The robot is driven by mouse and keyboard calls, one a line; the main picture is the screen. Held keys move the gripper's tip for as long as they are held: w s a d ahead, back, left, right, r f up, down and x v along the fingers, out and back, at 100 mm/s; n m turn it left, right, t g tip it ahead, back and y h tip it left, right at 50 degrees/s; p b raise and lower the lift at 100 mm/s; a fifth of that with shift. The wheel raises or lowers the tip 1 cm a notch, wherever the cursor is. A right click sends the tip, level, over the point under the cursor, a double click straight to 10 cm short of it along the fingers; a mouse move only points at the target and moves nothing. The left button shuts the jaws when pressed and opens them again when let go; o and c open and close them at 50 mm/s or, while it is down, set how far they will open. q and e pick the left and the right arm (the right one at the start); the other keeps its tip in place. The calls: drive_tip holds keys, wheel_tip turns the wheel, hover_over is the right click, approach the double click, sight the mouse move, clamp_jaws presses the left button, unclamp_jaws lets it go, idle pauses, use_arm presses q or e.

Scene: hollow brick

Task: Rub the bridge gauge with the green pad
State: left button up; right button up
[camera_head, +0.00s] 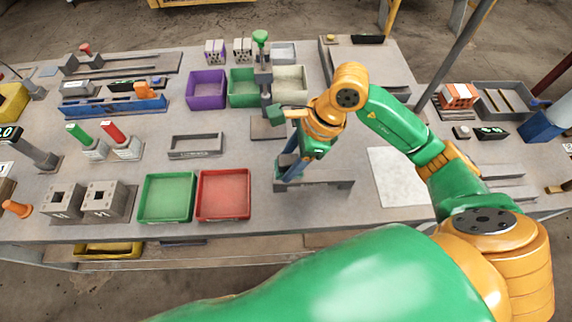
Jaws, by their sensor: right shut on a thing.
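The bridge gauge (325,184) appears as a low grey bar with short legs, standing on the table near its front edge, right of the red tray. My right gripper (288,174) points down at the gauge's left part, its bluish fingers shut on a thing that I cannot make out. The fingers overlap the bar in the picture, and I cannot tell whether they or the held thing touch it. I cannot make out the green pad apart from my own green parts. My left gripper is not in view.
A green tray (166,220) and a red tray (223,216) stand left of the gauge. A stand with a green knob (260,37) rises behind my wrist. A pale sheet (399,178) lies to the right. Two hollow blocks (103,198) sit at the front left.

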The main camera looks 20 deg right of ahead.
drive_tip(key=shift+p+v, duration=0.45)
drive_tip(key=shift+v, duration=0.6)
drive_tip(key=shift+a+r+p, duration=0.15)
drive_tip(key=shift+r+p, duration=0.35)
drive_tip(key=shift+r, duration=0.35)
drive_tip(key=shift+a+r+p, duration=0.2)
drive_tip(key=shift+r+p, duration=0.3)
drive_tip(key=shift+r, duration=0.35)
drive_tip(key=shift+f, duration=0.1)
